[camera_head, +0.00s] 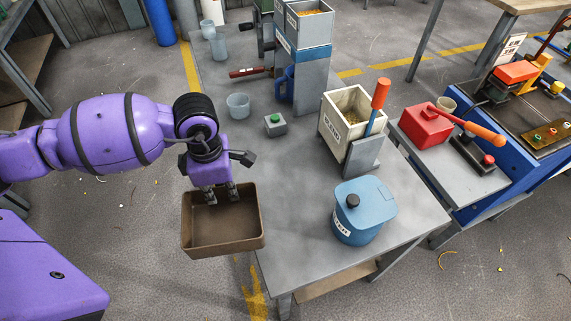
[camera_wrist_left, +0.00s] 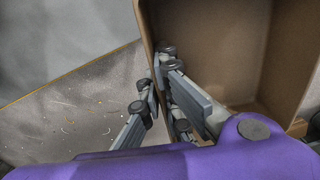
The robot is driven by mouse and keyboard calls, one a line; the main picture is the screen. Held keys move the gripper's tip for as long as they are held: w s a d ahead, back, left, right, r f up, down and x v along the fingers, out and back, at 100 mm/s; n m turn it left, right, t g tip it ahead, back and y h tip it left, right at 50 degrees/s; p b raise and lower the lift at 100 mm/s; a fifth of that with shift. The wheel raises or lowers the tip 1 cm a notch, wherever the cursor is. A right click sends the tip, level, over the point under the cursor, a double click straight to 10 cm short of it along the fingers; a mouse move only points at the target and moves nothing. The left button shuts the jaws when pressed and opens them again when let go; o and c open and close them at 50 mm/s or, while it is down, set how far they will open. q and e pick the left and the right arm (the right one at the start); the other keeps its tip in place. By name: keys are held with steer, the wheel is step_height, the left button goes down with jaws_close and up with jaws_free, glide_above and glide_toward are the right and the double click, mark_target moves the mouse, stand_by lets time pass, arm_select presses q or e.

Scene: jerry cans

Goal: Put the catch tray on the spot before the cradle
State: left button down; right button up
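The brown, open-topped catch tray (camera_head: 222,247) is at the table's near left side, mostly beyond its left edge, and looks empty. My left gripper (camera_head: 221,193) is at the tray's far wall, pointing down. In the left wrist view, the gripper's fingers (camera_wrist_left: 160,100) lie along the wall of the tray (camera_wrist_left: 225,45), one on each side, and appear shut on it. The fingertips' contact is partly hidden. I cannot tell for sure which thing is the cradle; a grey upright stand (camera_head: 362,158) is beside the cream bin. My right gripper is not in view.
The grey table (camera_head: 290,185) has clear room in its middle and left. On it are a blue lidded pot (camera_head: 358,225), a cream bin (camera_head: 340,135), a green-button box (camera_head: 275,125), a clear cup (camera_head: 238,106) and a tall blue-grey machine (camera_head: 308,75). A red box (camera_head: 425,128) is on the right.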

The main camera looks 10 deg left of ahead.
arm_select(q)
steer(key=w+a+n+b, duration=0.55)
steer(key=w+n, duration=0.25)
steer(key=n, duration=1.2)
steer(key=w+d+f, duration=0.1)
steer(key=w+d, duration=0.2)
steer(key=d, duration=0.2)
steer(key=w+d+f, duration=0.1)
steer(key=w+d, duration=0.2)
steer(key=d, duration=0.2)
steer(key=w+d+f+p, duration=0.1)
steer(key=w+d, duration=0.3)
steer(key=d, duration=0.2)
steer(key=shift+d+f, duration=0.1)
steer(key=shift+f, duration=0.25)
step_height(320, 180, down, 4)
steer(key=shift+w+d+r, duration=0.1)
steer(key=shift+w+f, duration=0.1)
steer(key=shift+f, duration=0.1)
